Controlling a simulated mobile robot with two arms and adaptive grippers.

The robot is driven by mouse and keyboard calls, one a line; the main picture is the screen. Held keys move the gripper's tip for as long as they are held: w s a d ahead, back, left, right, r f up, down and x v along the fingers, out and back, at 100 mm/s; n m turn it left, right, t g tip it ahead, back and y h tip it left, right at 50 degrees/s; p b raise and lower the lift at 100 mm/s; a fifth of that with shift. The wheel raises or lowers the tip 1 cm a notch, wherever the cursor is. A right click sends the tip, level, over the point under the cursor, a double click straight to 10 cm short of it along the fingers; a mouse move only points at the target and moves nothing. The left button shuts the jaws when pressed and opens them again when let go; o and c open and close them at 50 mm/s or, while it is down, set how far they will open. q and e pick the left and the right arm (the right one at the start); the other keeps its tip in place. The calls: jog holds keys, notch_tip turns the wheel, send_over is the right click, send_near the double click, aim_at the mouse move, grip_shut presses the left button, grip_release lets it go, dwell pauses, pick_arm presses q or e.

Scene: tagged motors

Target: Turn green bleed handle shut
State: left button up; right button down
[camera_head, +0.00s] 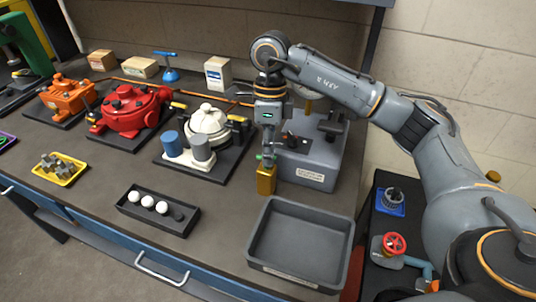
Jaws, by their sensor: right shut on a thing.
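My right gripper (266,155) points straight down from the arm that comes in from the right. Its fingers are shut on the small green handle (260,157), which is largely hidden by them. A brass-coloured block (266,181) shows directly below the fingertips, at the front left of a grey machine (311,165). I cannot tell the handle's exact angle. My left gripper is out of view.
A grey empty tray (336,248) lies close in front. Left of the gripper stand a white motor (209,122), a red motor (128,108) and an orange motor (68,95). A black holder (184,223) carries white balls. Bare bench shows between the holder and the yellow tray (62,180).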

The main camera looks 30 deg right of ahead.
jog(key=shift+s+m+b, duration=0.1)
jog(key=shift+m+b, duration=0.3)
jog(key=shift+m, duration=0.9)
jog(key=c, duration=1.4)
grip_release()
jog(key=r, duration=0.4)
jog(key=w+d+r, duration=0.1)
jog(key=r, duration=0.6)
jog(key=shift+w+d+r, duration=0.3)
jog(key=shift+d+r, duration=0.05)
jog(key=shift+r, duration=0.05)
